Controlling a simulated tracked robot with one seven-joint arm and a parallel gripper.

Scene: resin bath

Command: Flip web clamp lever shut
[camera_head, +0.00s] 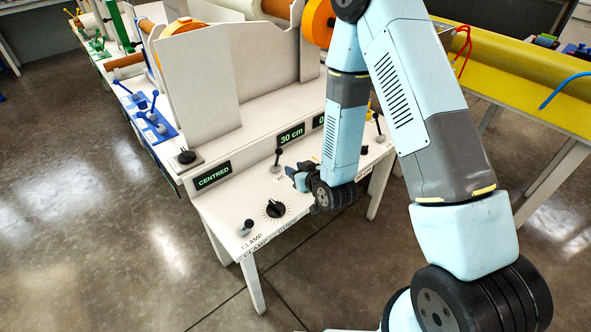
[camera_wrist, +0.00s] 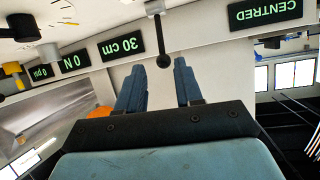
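A short grey lever with a dark knob (camera_head: 246,228) stands at the front left corner of the white control panel, beside the printed word CLAMP. A second black-knobbed lever (camera_head: 278,158) stands upright between the CENTRED and 30 cm displays; its label is partly hidden. My gripper (camera_head: 291,173) is just in front of this second lever. In the wrist view my gripper (camera_wrist: 159,66) is open, with two blue fingers apart. The second lever's black knob (camera_wrist: 163,61) shows in the gap between the fingertips; I cannot tell whether they touch it.
A black dial (camera_head: 275,208) lies between the CLAMP lever and my gripper. The CENTRED display (camera_head: 213,176) and 30 cm display (camera_head: 291,134) line the panel's back. A black knob (camera_head: 186,156) stands at the left. Open floor (camera_head: 90,240) lies left.

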